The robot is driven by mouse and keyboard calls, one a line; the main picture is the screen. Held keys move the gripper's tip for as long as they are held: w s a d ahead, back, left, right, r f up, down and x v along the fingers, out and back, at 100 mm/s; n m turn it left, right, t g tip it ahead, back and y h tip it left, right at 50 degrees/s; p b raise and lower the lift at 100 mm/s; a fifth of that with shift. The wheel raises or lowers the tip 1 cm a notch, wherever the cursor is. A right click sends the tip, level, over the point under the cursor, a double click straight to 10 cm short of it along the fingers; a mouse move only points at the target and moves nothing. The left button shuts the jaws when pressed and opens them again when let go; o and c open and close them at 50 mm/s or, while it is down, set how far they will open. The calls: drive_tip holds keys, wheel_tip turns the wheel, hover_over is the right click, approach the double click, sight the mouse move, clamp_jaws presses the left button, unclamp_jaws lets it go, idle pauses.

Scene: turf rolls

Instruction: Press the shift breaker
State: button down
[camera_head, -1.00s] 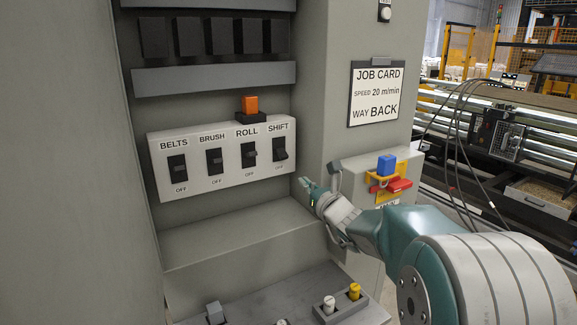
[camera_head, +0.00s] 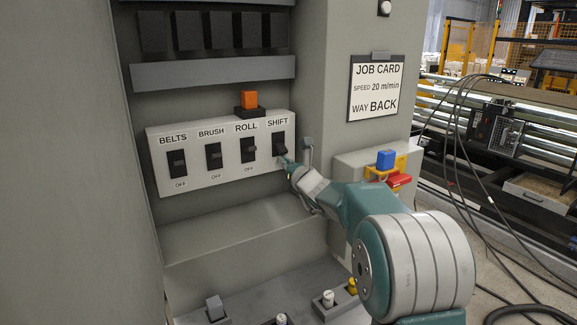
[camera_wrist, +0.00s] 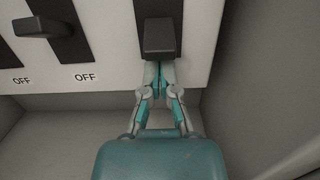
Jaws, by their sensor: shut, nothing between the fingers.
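The shift breaker (camera_head: 279,144) is a black switch at the right end of a white panel, under the word SHIFT. Its dark lever (camera_wrist: 159,38) sticks out towards the wrist camera. My gripper (camera_head: 284,161) is at the lower part of this breaker in the head view. In the wrist view my gripper (camera_wrist: 159,70) has its fingertips together just below the lever, with nothing between them. I cannot tell whether they touch the lever. The gripper hides the OFF label under SHIFT.
The roll breaker (camera_head: 248,149), brush breaker (camera_head: 213,156) and belts breaker (camera_head: 177,163) stand in a row to the left. An orange button (camera_head: 249,100) sits above the panel. A grey ledge (camera_head: 235,225) lies below. A cabinet side wall with a job card (camera_head: 376,86) is on the right.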

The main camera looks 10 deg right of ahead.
drive_tip(key=shift+s+d+r+g+h, duration=0.1)
drive_tip(key=shift+s+r+g+h, duration=0.2)
drive_tip(key=shift+g, duration=0.4)
idle(0.6)
